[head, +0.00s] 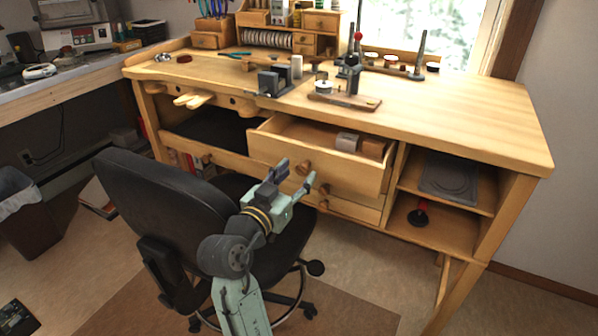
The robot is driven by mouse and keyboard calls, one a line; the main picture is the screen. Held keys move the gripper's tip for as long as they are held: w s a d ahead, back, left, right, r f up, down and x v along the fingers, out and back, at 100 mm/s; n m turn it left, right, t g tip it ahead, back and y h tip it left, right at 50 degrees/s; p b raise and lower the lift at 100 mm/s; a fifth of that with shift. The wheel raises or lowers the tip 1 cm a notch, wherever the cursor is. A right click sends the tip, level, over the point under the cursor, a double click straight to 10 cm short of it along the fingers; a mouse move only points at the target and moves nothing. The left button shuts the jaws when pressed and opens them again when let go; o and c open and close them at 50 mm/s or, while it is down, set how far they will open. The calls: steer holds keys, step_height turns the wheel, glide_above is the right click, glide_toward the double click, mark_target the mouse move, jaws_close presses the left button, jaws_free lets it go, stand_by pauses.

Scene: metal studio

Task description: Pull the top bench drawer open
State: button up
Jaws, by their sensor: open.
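The top bench drawer (350,176) is wooden and stands pulled out from under the bench top, its inside showing. A grey block and a brown block (372,149) lie at its right end. Its round wooden knob (303,168) is on the front panel. My gripper (292,180) is open, its two fingers apart, in front of the drawer front near the knob. I see nothing between the fingers. Whether a finger touches the knob or drawer cannot be told from this view.
A black office chair (165,205) stands left of my arm, close to it. Lower drawers with knobs (323,205) sit below the open drawer, and open shelves (455,195) to its right. The bench top (470,115) holds tools and a small vise. Floor at the right is clear.

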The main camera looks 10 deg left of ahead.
steer(key=v, duration=1)
steer(key=shift+r, duration=0.1)
